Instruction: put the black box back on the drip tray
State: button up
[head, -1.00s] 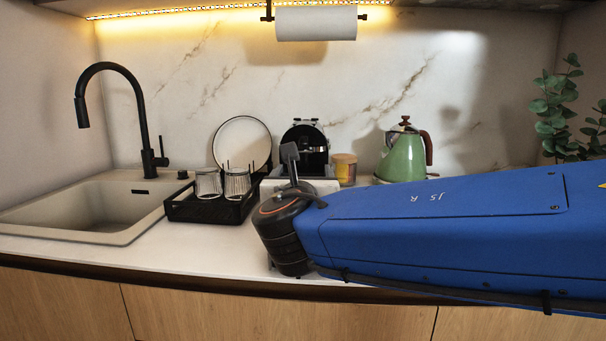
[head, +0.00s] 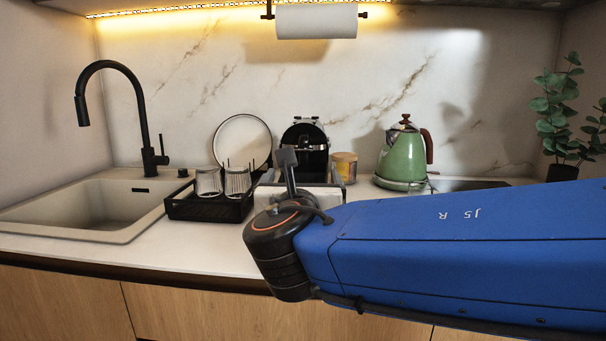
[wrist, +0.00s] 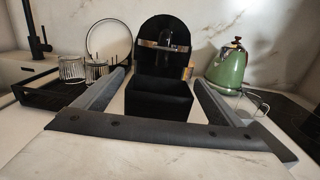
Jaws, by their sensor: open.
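The black box (wrist: 160,98) stands upright in the middle of the wrist view, in front of the black coffee machine (wrist: 152,32). My gripper (wrist: 160,76) is open, with one grey finger on each side of the box; I cannot tell whether either finger touches it. In the head view my gripper (head: 300,180) is in front of the coffee machine (head: 305,140), where the box cannot be told apart from the dark machine. I cannot make out a drip tray under the machine; the box and gripper cover that spot.
Left is a low black rack (head: 205,212) with two glasses (head: 237,182) and a plate (head: 240,136), near the sink (head: 95,210). Right are an amber jar (head: 345,168) and a green kettle (head: 403,160). The counter front at left (head: 190,245) is clear.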

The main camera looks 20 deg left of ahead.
jog(key=v, duration=0.7)
jog(key=shift+s+d, duration=0.1)
jog(key=shift+s, duration=0.15)
